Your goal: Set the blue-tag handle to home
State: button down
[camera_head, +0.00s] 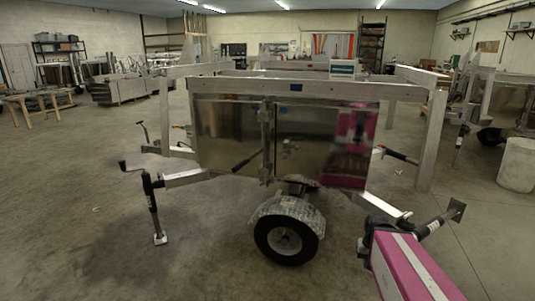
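A blue tag (296,87) sits on the top rail of the near aluminium trailer (215,88). A dark lever-like handle (248,161) slants down to the left across the trailer's shiny side, beside an upright latch bar (267,140). A small fitting (288,146) shows right of the bar. I cannot tell which of these parts the blue tag belongs to. My pink arm (418,272) reaches in from the lower right, well away from the handle. Dark parts show at its far end, but I cannot make out my gripper's fingers or whether they hold anything.
A trailer wheel (286,242) stands under the side panel. A crank jack (154,208) stands at the left, and another jack (438,220) lies swung out at the right near my arm. A white-green box (342,68) is on top. Open concrete floor lies in front and left.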

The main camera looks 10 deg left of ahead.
aim_at(263, 149)
jog(key=j+z, duration=0.3)
jog(key=j, duration=1)
jog(key=j+z, duration=0.3)
jog(key=j, duration=1.8)
jog(key=k+j, duration=0.1)
jog(key=j, duration=0.75)
jog(key=k+j, duration=0.1)
jog(key=j, duration=0.7)
jog(key=l, duration=0.75)
jog(key=i, duration=0.05)
